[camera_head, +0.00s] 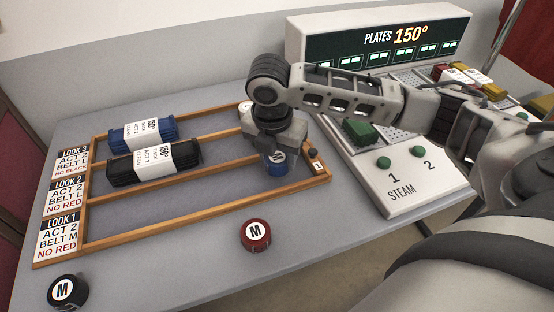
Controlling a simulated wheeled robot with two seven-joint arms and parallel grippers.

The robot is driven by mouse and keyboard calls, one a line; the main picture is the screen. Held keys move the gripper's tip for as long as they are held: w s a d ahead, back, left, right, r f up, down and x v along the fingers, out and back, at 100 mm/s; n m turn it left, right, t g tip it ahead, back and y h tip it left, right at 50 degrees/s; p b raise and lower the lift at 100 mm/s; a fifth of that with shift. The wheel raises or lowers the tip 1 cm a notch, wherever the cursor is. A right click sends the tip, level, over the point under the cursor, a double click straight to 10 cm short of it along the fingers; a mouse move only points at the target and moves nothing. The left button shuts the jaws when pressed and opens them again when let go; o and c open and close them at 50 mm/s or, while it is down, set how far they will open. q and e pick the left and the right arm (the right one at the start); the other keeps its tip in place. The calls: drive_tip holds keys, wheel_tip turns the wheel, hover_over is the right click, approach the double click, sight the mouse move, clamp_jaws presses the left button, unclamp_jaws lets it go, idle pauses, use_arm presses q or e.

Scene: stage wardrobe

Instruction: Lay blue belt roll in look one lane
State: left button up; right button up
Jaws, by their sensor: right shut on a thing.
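The blue belt roll (274,164), with a white M label, is in my right gripper (275,150), which points down and is shut on it. The gripper hides its upper part. The roll is at the right end of the wooden rack (200,212), over or in the front lane. I cannot tell whether it touches the lane floor. The look one lane (150,208) is the front lane, with a LOOK 1 card (57,236) at its left end reading belt M, no red. My left gripper is not in view.
A red M roll (255,236) and a black M roll (67,292) lie on the table in front of the rack. A folded black bundle (150,164) lies in the middle lane, a blue one (143,134) in the back lane. The steam console (400,190) stands right.

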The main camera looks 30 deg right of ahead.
sight(273, 163)
drive_tip(key=shift+f, duration=0.85)
drive_tip(key=shift+f, duration=0.1)
drive_tip(key=o, duration=1)
drive_tip(key=shift+o, duration=0.2)
wheel_tip(273, 163, up, 12)
drive_tip(key=s+a, duration=0.1)
drive_tip(key=shift+a+p, duration=0.35)
